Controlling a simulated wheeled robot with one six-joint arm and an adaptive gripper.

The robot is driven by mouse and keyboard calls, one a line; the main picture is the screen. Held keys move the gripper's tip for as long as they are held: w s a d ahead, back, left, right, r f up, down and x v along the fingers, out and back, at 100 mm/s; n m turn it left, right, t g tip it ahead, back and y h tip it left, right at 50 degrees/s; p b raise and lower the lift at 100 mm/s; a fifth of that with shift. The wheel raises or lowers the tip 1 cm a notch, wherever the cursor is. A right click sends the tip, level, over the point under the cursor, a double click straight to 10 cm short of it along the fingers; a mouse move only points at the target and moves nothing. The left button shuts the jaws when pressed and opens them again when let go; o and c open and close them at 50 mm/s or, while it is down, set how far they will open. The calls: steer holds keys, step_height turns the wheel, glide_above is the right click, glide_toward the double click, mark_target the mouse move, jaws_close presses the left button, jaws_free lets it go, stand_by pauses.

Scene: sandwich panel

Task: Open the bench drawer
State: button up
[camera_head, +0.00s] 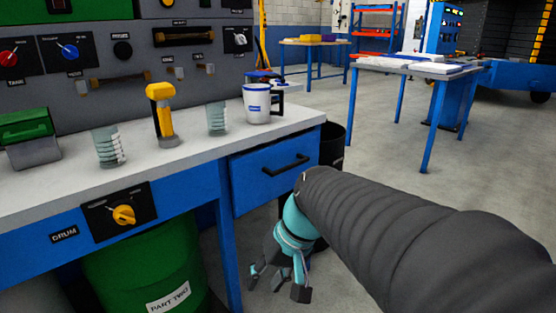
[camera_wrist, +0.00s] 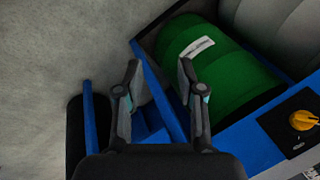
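The blue bench drawer (camera_head: 272,174) sits under the right end of the bench top, and its front looks flush with the frame. Its black bar handle (camera_head: 286,164) runs across the front. My gripper (camera_head: 276,284) hangs below and in front of the drawer, apart from the handle. Its fingers are spread with nothing between them. In the wrist view my gripper (camera_wrist: 158,75) also shows open, with the floor and a blue bench leg beyond it. I cannot make out the handle in the wrist view.
A green drum (camera_head: 148,268) stands under the bench, left of the drawer. A yellow knob panel (camera_head: 120,214) is on the bench front. A white mug (camera_head: 257,104) stands on the bench top (camera_head: 190,150) above the drawer. A black bin (camera_head: 332,145) is behind the bench's right end.

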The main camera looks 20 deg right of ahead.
steer(key=w+d+r+m+y+p, duration=0.2)
steer(key=w+d+r+y, duration=0.15)
steer(key=w, duration=0.35)
steer(key=m+t+y+p, duration=0.5)
steer(key=t+p, duration=0.1)
steer(key=t, duration=0.5)
glide_toward(293, 167)
steer(key=p+x, duration=0.1)
steer(key=x, duration=0.9)
steer(key=shift+w+a, duration=0.25)
steer(key=shift+w, duration=0.05)
jaws_close()
